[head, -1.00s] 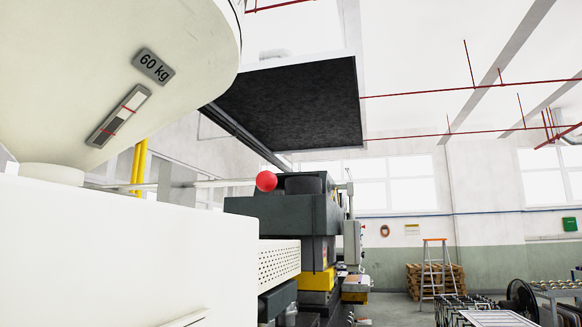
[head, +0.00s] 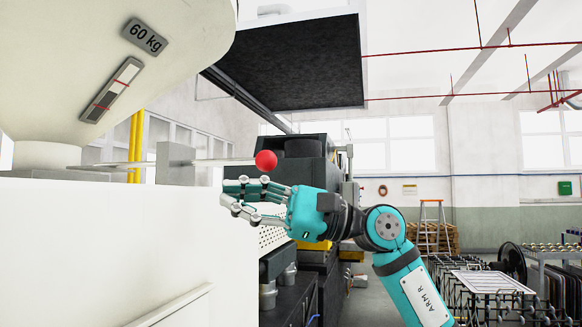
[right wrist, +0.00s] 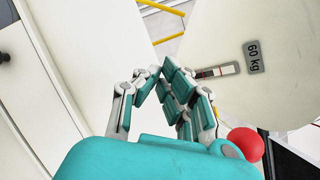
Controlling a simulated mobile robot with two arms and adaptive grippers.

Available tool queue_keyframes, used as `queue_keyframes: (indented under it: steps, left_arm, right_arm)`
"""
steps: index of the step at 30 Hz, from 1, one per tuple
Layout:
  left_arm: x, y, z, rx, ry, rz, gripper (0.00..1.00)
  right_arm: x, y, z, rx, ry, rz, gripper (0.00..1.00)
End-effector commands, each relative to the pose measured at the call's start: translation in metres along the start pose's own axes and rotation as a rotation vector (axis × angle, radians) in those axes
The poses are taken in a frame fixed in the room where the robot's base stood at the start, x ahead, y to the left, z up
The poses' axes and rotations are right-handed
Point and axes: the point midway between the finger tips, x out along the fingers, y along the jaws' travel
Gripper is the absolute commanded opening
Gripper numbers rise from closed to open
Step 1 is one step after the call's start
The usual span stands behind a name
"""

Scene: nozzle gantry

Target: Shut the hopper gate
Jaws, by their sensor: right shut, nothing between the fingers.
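The cream hopper (head: 100,60) with a "60 kg" plate hangs at upper left, its neck meeting a white housing. A grey block (head: 175,163) beside the neck carries a thin rod (head: 222,161). The rod ends in a red ball knob (head: 266,160), sticking out to the right; these look like the gate's handle. My right gripper (head: 230,196) is shut and empty, just below the knob and rod, fingers pointing left. I cannot tell whether it touches them. In the right wrist view the fingertips (right wrist: 152,73) meet, and the knob (right wrist: 245,144) is beside the palm. My left gripper is out of view.
The white housing (head: 90,250) fills the lower left, close to my right fingers. A dark machine (head: 310,150) stands behind the knob. A dark panel (head: 290,65) hangs overhead. Racks (head: 490,290) stand at lower right, with an orange ladder (head: 432,225) farther back.

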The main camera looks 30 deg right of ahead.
Motion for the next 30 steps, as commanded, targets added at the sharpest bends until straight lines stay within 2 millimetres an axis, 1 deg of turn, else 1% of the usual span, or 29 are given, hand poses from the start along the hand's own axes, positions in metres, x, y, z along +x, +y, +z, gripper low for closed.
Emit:
queue_keyframes:
  steps: [1, 2, 3, 5, 6, 9, 12, 13, 15, 17, 20, 30]
  left_arm:
    - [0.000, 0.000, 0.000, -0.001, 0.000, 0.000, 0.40]
    - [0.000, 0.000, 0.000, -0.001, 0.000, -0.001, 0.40]
    - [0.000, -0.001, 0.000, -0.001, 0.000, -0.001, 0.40]
    - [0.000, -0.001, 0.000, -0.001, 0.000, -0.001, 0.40]
    - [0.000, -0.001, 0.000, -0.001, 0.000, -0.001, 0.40]
    - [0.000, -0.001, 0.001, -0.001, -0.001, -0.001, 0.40]
    - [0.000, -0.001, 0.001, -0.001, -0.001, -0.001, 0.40]
    - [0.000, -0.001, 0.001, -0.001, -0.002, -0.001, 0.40]
    - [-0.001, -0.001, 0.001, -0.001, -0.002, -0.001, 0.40]
    - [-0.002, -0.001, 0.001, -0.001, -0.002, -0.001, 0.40]
    - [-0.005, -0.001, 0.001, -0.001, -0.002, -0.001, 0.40]
    - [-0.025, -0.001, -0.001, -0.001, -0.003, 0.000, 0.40]
  right_arm:
    - [-0.024, -0.023, 0.013, -0.156, 0.099, 0.020, 0.00]
    - [-0.038, -0.033, 0.016, -0.234, 0.161, 0.039, 0.00]
    - [-0.058, -0.045, 0.021, -0.325, 0.241, 0.061, 0.00]
    - [-0.089, -0.061, 0.027, -0.431, 0.351, 0.088, 0.00]
    - [-0.110, -0.069, 0.031, -0.484, 0.415, 0.103, 0.00]
    - [-0.151, -0.083, 0.040, -0.566, 0.537, 0.131, 0.00]
    - [-0.176, -0.089, 0.045, -0.601, 0.604, 0.151, 0.00]
    - [-0.179, -0.089, 0.045, -0.606, 0.616, 0.153, 0.00]
    - [-0.182, -0.091, 0.043, -0.611, 0.631, 0.160, 0.00]
    - [-0.178, -0.091, 0.040, -0.612, 0.633, 0.163, 0.00]
    - [-0.164, -0.091, 0.031, -0.611, 0.631, 0.165, 0.00]
    - [-0.105, -0.096, -0.011, -0.610, 0.628, 0.163, 0.00]
